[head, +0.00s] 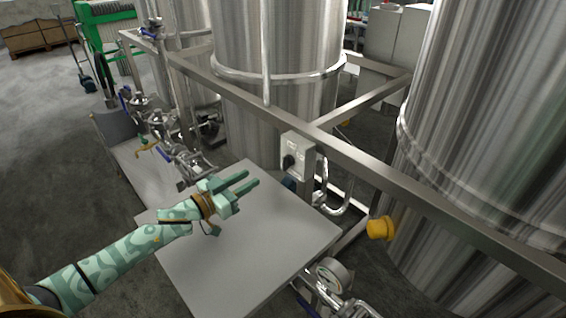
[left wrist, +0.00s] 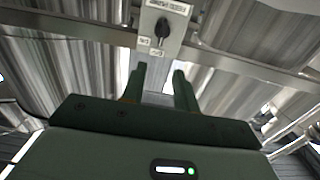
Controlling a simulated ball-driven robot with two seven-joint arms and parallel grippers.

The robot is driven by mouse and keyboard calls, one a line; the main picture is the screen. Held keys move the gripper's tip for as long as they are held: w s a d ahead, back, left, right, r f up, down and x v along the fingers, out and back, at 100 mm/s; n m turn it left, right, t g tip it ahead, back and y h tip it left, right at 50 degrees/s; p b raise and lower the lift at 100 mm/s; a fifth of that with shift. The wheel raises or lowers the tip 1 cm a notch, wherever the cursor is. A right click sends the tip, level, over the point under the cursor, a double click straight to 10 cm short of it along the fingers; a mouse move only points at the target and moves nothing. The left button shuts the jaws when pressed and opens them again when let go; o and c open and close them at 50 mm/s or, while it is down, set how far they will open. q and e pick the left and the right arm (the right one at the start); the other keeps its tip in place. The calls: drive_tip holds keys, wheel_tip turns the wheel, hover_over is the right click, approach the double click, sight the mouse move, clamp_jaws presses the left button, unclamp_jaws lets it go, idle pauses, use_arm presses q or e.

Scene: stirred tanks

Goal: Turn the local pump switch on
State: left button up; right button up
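The local pump switch is a grey box (head: 297,156) with a black knob (head: 289,161), fixed on the steel frame in front of a tank. The box also shows at the top of the left wrist view (left wrist: 165,22), with its black knob (left wrist: 162,30) pointing roughly up and down and small labels around it. My left gripper (head: 251,178) is open and empty, left of and below the box, apart from it. In the left wrist view its two fingers (left wrist: 160,72) point toward the box, with the knob beyond their tips. My right gripper is not in view.
A steel frame rail (head: 372,172) runs across in front of the large tanks (head: 275,70). A flat grey plate (head: 240,245) lies below my left gripper. Pipes and valves (head: 165,135) stand at left. A pressure gauge (head: 333,273) and yellow cap (head: 380,228) are at lower right.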

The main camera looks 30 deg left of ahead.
sight(283, 160)
use_arm(q)
drive_tip(key=b+x, duration=0.2)
drive_tip(key=x, duration=0.9)
drive_tip(key=shift+w+d+f+b, duration=0.1)
drive_tip(key=shift+w+f+b, duration=0.05)
drive_tip(key=shift+w+b, duration=0.15)
drive_tip(key=shift+w+d, duration=0.2)
drive_tip(key=shift+w, duration=0.3)
clamp_jaws()
drive_tip(key=shift+s, duration=0.1)
